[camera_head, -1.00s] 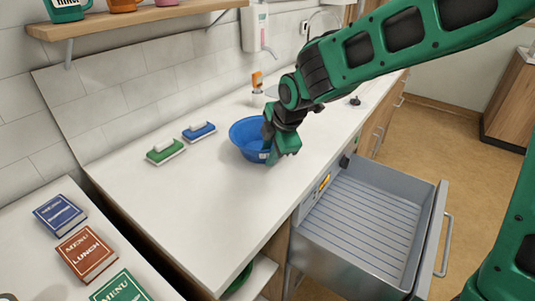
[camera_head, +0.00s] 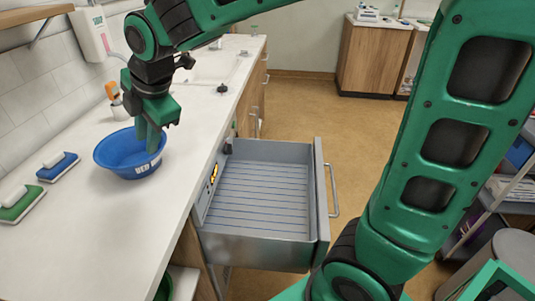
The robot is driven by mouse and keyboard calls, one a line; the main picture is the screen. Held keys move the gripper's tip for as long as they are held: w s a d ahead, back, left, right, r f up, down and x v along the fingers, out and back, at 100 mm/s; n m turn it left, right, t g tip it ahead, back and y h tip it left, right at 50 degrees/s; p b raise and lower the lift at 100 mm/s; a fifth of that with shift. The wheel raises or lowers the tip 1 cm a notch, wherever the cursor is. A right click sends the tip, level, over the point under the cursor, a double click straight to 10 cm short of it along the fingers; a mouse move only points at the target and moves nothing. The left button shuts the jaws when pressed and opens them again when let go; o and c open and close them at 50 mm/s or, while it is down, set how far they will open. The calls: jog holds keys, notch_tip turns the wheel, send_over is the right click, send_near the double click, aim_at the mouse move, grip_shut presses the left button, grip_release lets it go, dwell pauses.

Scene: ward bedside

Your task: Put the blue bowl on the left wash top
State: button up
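The blue bowl (camera_head: 118,155) stands upright on the white counter top (camera_head: 88,235), left of the open drawer. The white top runs back to a sink (camera_head: 212,66). Nothing in view marks which top is the left wash top.
A grey drawer (camera_head: 262,190) stands open and empty, jutting into the floor space. The near counter is clear.

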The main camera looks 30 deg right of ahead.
jog(key=s+d+f+m+g+h, duration=0.1)
jog(key=s+d+m, duration=0.3)
jog(key=d, duration=0.5)
jog(key=s+d+f+m+h, duration=0.1)
jog(key=s+d+f+m, duration=0.1)
jog(key=d+m, duration=0.55)
jog(key=s+d+f+m+g+h, duration=0.1)
jog(key=s+d+m, duration=0.2)
jog(key=d, duration=0.7)
jog(key=s+d+f+m+g, duration=0.1)
jog(key=s+d+f+m, duration=0.1)
jog(key=s+d+m, duration=0.2)
jog(key=s+d+f+m+g, duration=0.2)
jog(key=s+d+m, duration=0.3)
jog(key=s+m, duration=0.4)
jog(key=s, duration=0.5)
jog(key=shift+d+f+m+y, duration=0.25)
jog(key=shift+m+y, duration=0.05)
jog(key=shift+m, duration=0.05)
jog(key=shift+s, duration=0.1)
